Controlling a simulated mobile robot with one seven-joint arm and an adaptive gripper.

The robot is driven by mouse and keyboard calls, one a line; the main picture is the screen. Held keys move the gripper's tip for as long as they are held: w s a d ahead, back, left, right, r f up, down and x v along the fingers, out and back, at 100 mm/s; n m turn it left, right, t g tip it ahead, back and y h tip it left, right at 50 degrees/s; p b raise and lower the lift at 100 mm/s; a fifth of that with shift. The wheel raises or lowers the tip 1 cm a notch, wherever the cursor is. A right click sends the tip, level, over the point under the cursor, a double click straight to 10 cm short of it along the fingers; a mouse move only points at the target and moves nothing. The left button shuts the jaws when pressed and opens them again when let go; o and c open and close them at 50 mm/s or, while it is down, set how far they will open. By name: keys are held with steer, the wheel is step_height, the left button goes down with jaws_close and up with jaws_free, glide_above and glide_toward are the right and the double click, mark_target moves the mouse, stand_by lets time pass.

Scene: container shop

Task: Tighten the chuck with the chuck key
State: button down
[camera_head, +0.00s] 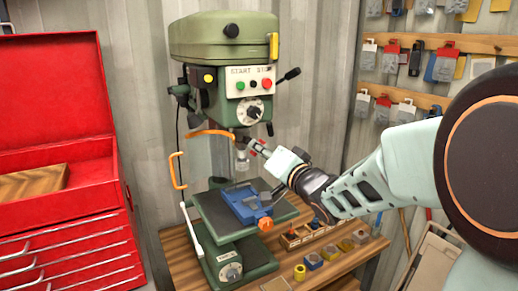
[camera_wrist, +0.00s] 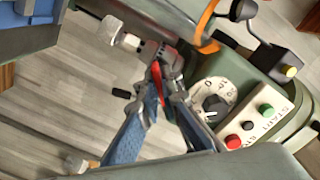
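The green drill press (camera_head: 224,38) stands on the wooden bench. Its grey metal chuck (camera_head: 241,160) hangs above the table and also shows in the wrist view (camera_wrist: 113,30). My gripper (camera_head: 258,148) is at the right of the chuck, at about its height. In the wrist view its fingers (camera_wrist: 167,72) come together around a small metal and red piece, which looks like the chuck key (camera_wrist: 157,82). The key's metal end points at the chuck and lies very close to it. Whether it sits in a chuck hole cannot be told.
A blue vise (camera_head: 244,203) is on the press table below. An orange curved guard (camera_head: 208,133) is just behind the chuck. A red tool chest (camera_head: 60,120) stands at left. Small coloured blocks and a wooden tray (camera_head: 300,236) lie on the bench at right.

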stand_by(0.3)
steer(key=shift+m, duration=1.6)
steer(key=shift+m, duration=1.5)
